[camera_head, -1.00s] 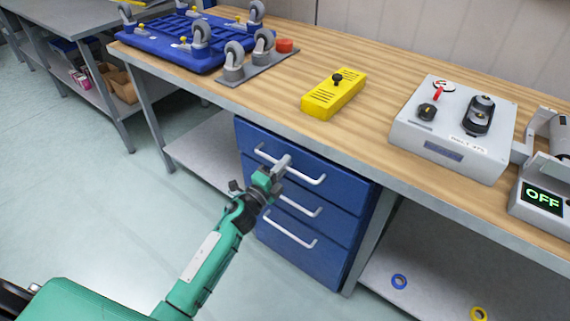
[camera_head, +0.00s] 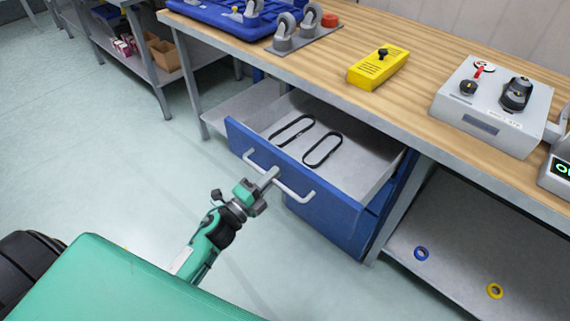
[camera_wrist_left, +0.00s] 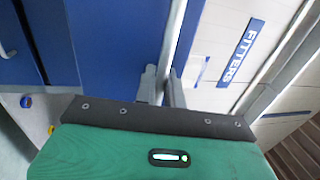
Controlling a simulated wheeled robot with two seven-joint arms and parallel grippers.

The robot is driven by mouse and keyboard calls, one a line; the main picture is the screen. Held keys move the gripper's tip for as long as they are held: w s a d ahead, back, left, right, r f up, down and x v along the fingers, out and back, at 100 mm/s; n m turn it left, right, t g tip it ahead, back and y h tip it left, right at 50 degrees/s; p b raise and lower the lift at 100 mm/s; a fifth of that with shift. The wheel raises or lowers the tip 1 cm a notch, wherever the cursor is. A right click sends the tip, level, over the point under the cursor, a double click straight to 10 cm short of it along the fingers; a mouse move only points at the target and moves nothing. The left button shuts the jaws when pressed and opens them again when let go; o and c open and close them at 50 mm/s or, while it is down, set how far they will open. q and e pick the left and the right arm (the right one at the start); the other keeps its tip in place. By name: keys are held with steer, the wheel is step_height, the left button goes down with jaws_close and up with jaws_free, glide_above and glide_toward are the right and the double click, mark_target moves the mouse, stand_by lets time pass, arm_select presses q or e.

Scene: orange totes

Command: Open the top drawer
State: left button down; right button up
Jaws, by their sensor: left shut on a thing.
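The top drawer (camera_head: 300,190) of the blue cabinet is pulled out from under the workbench, with its grey interior showing. Two black loop-shaped belts (camera_head: 322,150) lie inside it. My left gripper (camera_head: 270,177) is shut on the white bar handle (camera_head: 294,192) of this drawer, near the handle's middle. In the left wrist view the gripper's fingers (camera_wrist_left: 161,85) close around the handle bar in front of the blue drawer front (camera_wrist_left: 115,40). The lower drawers are mostly hidden below the open one. My right gripper is not in view.
On the wooden workbench (camera_head: 420,110) stand a yellow box (camera_head: 378,69), a grey control box (camera_head: 490,105) and a blue wheeled dolly (camera_head: 215,15). A lower shelf (camera_head: 455,250) at right holds blue and yellow rings. The floor left of the drawer is clear.

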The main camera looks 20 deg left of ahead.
arm_select(q)
steer(key=shift+r+v, duration=0.15)
steer(key=shift+v, duration=0.7)
steer(key=shift+r+v, duration=0.2)
steer(key=shift+v, duration=0.7)
steer(key=shift+r+v, duration=0.15)
steer(key=shift+v, duration=0.7)
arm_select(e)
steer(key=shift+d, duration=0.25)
arm_select(q)
steer(key=shift+s, duration=0.1)
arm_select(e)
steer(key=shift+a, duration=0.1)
arm_select(q)
steer(key=c, duration=1.6)
jaws_free()
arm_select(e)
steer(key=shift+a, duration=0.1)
